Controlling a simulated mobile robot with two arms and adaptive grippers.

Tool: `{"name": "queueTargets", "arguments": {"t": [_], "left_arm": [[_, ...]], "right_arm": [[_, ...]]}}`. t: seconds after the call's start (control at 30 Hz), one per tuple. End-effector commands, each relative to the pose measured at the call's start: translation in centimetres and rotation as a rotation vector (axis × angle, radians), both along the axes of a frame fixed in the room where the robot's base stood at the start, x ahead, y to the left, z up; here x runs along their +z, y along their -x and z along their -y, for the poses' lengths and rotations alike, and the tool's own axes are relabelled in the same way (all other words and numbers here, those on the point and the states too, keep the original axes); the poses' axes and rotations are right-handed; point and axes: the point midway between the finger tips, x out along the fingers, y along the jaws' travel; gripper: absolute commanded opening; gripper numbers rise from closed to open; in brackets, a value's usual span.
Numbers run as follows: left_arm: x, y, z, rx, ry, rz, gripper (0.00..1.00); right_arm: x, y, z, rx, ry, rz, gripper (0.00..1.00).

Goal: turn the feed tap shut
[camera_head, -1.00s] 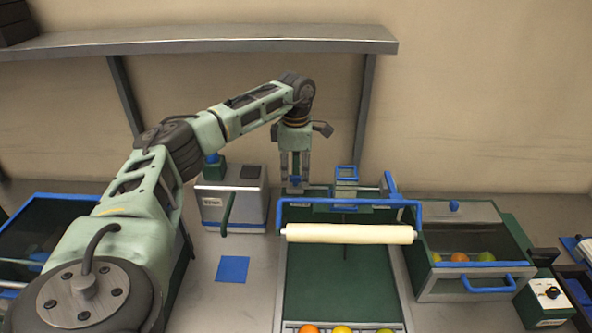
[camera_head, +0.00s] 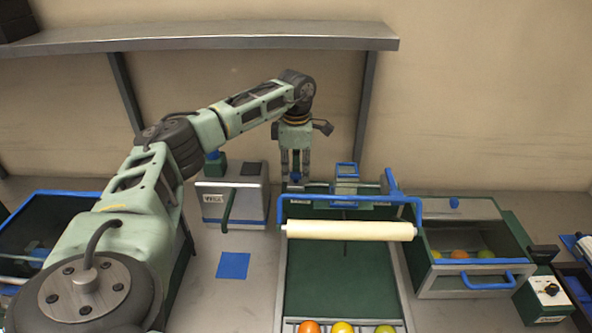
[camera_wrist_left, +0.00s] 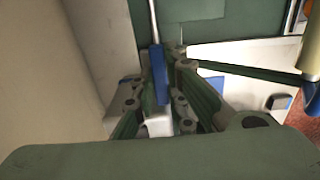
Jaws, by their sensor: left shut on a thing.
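The feed tap's blue handle (camera_wrist_left: 162,88) shows between the fingers in the left wrist view. In the head view only a small blue part of the tap (camera_head: 295,177) shows at the back left corner of the green feed chute, mostly hidden by the fingers. My left gripper (camera_head: 295,174) points down there and is shut on the handle. It also shows in the left wrist view (camera_wrist_left: 165,108). How far the tap is turned cannot be told. My right gripper is not in view.
The green chute (camera_head: 320,280) has a blue rail with a cream roller (camera_head: 350,231) across it and several fruits at its front. A grey box (camera_head: 232,199) stands left, a fruit drawer unit (camera_head: 465,285) right. A shelf (camera_head: 200,40) hangs above.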

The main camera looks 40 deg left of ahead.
Motion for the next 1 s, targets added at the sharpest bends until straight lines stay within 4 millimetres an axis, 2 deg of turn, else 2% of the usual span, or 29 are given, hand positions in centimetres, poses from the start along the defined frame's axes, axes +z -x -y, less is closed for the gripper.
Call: {"name": "queueTargets", "arguments": {"t": [0.37,1.0], "left_arm": [[0.12,-0.09,-0.03,-0.175,0.0,0.003,0.0],[0.19,-0.14,-0.05,-0.773,-0.001,0.005,0.0]], "right_arm": [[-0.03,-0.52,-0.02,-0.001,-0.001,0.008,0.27],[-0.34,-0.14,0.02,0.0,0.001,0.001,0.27]]}}
